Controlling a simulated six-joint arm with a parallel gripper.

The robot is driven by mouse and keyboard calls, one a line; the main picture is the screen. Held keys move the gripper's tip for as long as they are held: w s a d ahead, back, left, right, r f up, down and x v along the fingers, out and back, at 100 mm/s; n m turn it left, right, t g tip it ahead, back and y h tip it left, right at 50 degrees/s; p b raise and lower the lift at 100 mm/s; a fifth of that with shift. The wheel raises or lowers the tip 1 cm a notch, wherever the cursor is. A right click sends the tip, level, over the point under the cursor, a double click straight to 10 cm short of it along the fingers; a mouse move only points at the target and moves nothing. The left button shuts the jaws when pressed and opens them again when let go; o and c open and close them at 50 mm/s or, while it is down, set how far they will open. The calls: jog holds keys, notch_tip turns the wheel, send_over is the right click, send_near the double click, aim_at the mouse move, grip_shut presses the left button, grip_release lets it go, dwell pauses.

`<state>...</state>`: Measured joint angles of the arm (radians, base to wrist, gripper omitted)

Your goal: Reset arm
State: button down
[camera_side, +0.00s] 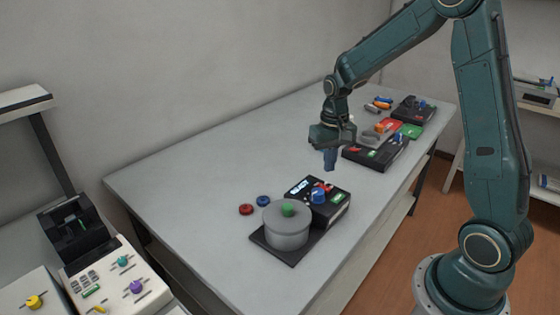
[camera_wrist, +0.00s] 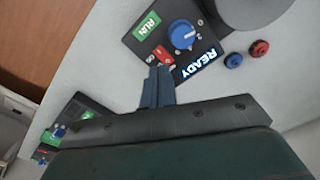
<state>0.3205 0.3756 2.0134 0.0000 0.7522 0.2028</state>
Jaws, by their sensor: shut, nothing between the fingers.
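My gripper (camera_side: 330,160) hangs above the table, pointing down, over the area behind the black device with the grey pot. Its blue fingers are together with nothing between them. In the wrist view the closed fingers (camera_wrist: 158,84) show in front of the device's control panel (camera_wrist: 175,35). The panel has a blue knob (camera_wrist: 182,34), a green RUN button (camera_wrist: 146,25), a small red switch and a lit READY display. I cannot tell the height of the fingertips above the table exactly, but they look clear of it.
The grey pot (camera_side: 286,229) with a green knob stands at the table's front. A red disc (camera_side: 246,209) and a blue disc (camera_side: 263,201) lie beside it. More black devices (camera_side: 376,153) stand at the far right. The left of the table (camera_side: 190,175) is clear.

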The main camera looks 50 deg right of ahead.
jog(key=shift+r, duration=0.5)
jog(key=s+a+r+n+t, duration=0.3)
jog(key=s+a+r, duration=0.5)
jog(key=r, duration=0.4)
jog(key=s+a+r+n+t, duration=0.1)
jog(key=s+a, duration=0.1)
jog(key=s, duration=0.4)
jog(key=s+a+r+n+t, duration=0.1)
jog(key=s+a+r+n, duration=0.1)
jog(key=s, duration=0.4)
jog(key=shift+a+t, duration=0.25)
jog(key=shift+t, duration=0.05)
jog(key=shift+w+r, duration=0.1)
